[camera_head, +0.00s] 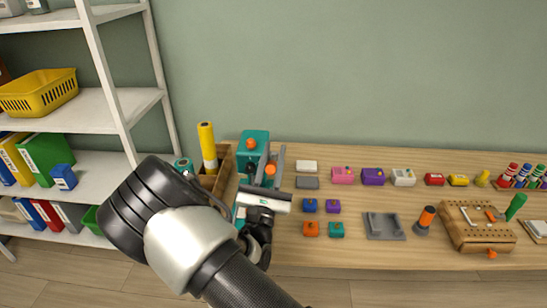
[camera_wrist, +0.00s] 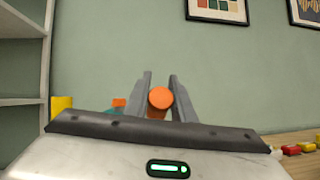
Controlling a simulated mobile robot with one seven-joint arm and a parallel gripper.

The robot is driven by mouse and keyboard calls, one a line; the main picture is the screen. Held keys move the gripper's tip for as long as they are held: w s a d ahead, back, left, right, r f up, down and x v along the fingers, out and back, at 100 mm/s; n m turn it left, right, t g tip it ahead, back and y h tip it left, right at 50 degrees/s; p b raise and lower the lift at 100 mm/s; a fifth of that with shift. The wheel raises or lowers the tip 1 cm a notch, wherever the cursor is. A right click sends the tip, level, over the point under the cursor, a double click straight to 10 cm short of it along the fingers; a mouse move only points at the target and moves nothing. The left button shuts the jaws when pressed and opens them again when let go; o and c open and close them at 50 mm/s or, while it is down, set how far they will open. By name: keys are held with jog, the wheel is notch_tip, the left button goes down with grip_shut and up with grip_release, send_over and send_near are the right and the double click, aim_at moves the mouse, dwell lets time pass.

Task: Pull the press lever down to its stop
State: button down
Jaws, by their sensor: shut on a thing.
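The teal press (camera_head: 254,139) stands at the left end of the wooden table, with an orange knob on its upper front. Its lever has an orange grip (camera_head: 270,169). My gripper (camera_head: 275,166) is at the press, its two grey fingers on either side of this grip. In the wrist view, the round orange end of the lever grip (camera_wrist: 160,98) sits between the fingertips (camera_wrist: 160,88), and my gripper is shut on it. The lower press is mostly hidden behind my gripper and arm.
A wooden tray (camera_head: 225,166) with a yellow cylinder (camera_head: 207,148) stands just left of the press. Several small coloured blocks and a grey fixture (camera_head: 384,226) lie to the right. A white shelf (camera_head: 105,107) stands at the left.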

jog(key=c, duration=1.5)
grip_release()
jog(key=v, duration=1.7)
jog(key=shift+s+b, duration=0.25)
jog(key=shift+b, duration=0.1)
